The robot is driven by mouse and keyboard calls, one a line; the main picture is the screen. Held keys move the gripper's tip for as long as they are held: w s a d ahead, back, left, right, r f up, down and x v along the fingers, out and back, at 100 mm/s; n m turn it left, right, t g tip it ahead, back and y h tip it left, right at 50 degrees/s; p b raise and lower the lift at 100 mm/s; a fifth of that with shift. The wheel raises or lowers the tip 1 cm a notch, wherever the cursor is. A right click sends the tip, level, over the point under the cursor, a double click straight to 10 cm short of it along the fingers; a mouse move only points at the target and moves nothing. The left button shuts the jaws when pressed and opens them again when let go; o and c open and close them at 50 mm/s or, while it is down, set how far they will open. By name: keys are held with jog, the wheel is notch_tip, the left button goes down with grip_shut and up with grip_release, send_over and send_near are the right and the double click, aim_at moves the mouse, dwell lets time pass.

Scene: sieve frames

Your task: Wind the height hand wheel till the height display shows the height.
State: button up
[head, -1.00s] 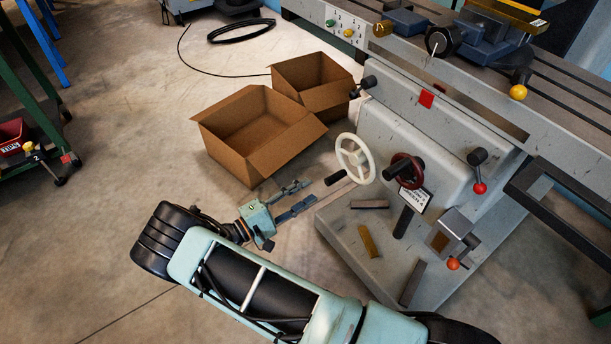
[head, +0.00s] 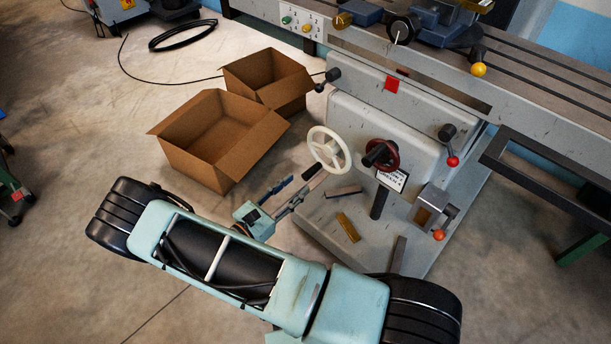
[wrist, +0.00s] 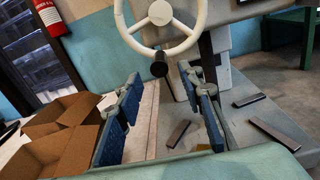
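A white spoked hand wheel (head: 329,149) stands on the front of the grey machine. Its black handle (head: 313,172) sticks out from the lower left of the rim. A smaller dark red wheel (head: 381,155) is to its right. My gripper (head: 293,189) is open and empty, pointing up toward the black handle. In the wrist view, the white wheel (wrist: 165,16) is at the top and the handle (wrist: 159,66) lies between and just beyond my open fingertips (wrist: 160,84); contact cannot be told. I cannot make out a height display or its reading.
Two open cardboard boxes (head: 218,138) stand on the floor left of the machine. A white label (head: 392,178), a red-knobbed lever (head: 452,160) and a small metal box (head: 433,206) are on the right. Loose bars (head: 348,228) lie on the machine's base.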

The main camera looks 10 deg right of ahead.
aim_at(304, 178)
jog(key=x, duration=0.6)
jog(key=shift+b, duration=0.35)
jog(key=shift+c, duration=0.2)
grip_shut()
